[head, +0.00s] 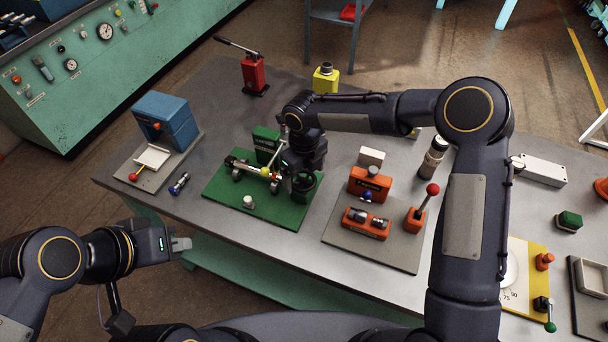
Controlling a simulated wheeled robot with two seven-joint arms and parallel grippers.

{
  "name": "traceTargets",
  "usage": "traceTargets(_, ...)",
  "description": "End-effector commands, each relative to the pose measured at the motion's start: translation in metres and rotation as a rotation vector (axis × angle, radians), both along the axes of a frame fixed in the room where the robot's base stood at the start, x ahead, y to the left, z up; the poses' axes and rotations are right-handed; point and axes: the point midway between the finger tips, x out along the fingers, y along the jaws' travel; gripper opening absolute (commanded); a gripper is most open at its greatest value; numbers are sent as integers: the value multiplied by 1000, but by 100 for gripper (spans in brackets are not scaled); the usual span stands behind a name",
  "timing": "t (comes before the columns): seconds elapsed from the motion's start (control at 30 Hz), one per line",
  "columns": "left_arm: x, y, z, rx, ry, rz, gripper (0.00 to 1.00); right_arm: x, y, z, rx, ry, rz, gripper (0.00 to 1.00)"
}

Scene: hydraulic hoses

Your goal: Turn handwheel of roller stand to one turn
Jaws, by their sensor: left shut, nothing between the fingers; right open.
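The roller stand sits on a green base plate (225,190) in the middle of the table. It has a green block (266,144) at the back and a bar with rollers (240,168) and a yellow part (265,171). A small white knob (249,202) is at its front. My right gripper (302,186) points down over the right end of the stand and is open; its fingertips are hard to make out. I cannot clearly pick out the handwheel, which may be hidden behind this gripper. My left gripper (181,244) is shut and empty, off the table's front left edge.
A blue machine (168,118) stands at the left, with a small metal fitting (179,183) nearby. To the right is a grey plate (375,250) with orange blocks (370,184) and a red-knobbed lever (423,208). A red hand pump (254,74) and a yellow bottle (326,79) stand behind.

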Motion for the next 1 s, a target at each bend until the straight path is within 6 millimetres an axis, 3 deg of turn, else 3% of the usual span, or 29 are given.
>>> traceTargets(0.2,0,0,-10,0,0,0,0,1,1,37,2,-6,1,89)
traceTargets(0.4,0,0,-13,0,0,0,0,1,0,62,2,-4,1,89)
traceTargets(1.0,0,0,-13,0,0,0,0,0,0,69,1,-2,-3,89)
